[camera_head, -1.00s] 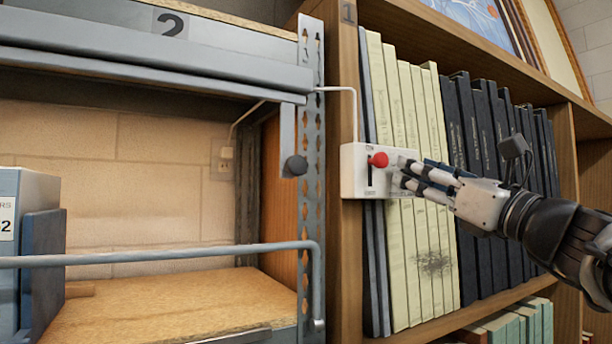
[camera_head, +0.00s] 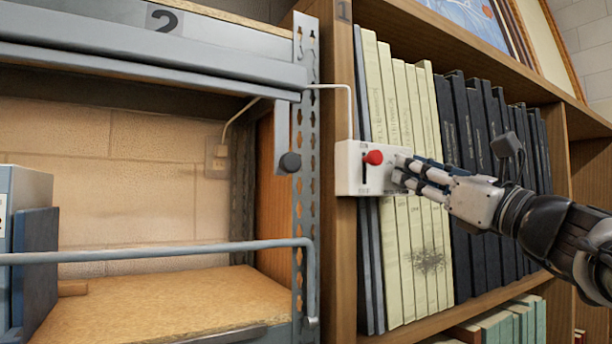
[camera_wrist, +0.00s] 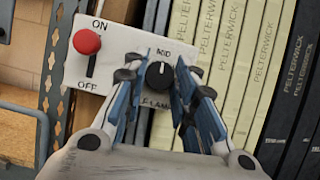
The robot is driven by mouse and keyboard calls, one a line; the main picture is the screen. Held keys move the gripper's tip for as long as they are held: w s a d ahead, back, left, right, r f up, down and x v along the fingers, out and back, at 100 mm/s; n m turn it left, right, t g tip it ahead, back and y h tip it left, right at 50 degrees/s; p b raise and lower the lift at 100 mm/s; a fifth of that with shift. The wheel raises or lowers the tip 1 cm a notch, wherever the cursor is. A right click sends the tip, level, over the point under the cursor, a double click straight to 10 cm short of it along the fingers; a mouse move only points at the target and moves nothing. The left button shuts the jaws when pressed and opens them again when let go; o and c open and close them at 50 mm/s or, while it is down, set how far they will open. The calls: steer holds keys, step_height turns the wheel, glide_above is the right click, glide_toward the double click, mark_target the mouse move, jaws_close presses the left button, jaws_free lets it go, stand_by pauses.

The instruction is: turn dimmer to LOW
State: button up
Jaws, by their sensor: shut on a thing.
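A white control box (camera_head: 349,183) is fixed to the wooden bookcase post. In the wrist view, its black dimmer knob (camera_wrist: 159,76) sits between the blue-padded fingers of my gripper (camera_wrist: 161,84). The knob's white mark points about upward, toward the MID label. The fingers are closed on the knob from both sides and hide the other labels beside it; part of a LAMP label shows below. In the head view, my gripper (camera_head: 402,172) reaches the box from the right, and the knob itself is hidden by the fingers.
A red switch knob (camera_wrist: 87,41) sits left of the dimmer, at the ON end of its slot. Cream binders (camera_head: 412,240) and dark binders (camera_head: 490,190) stand close behind and right of the box. A metal rack (camera_head: 305,220) with a rail stands left.

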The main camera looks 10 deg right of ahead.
steer(key=n+g+y, duration=0.1)
steer(key=n, duration=0.4)
steer(key=n+g+y+p, duration=0.1)
steer(key=n+g+y, duration=0.1)
steer(key=n, duration=0.3)
steer(key=n+g+y+p, duration=0.1)
steer(key=n+g, duration=0.1)
steer(key=n, duration=0.3)
steer(key=shift+d+r+y, duration=0.2)
steer(key=shift+d+y, duration=0.05)
steer(key=shift+y, duration=0.15)
steer(key=shift+g, duration=0.3)
steer(key=o, duration=1)
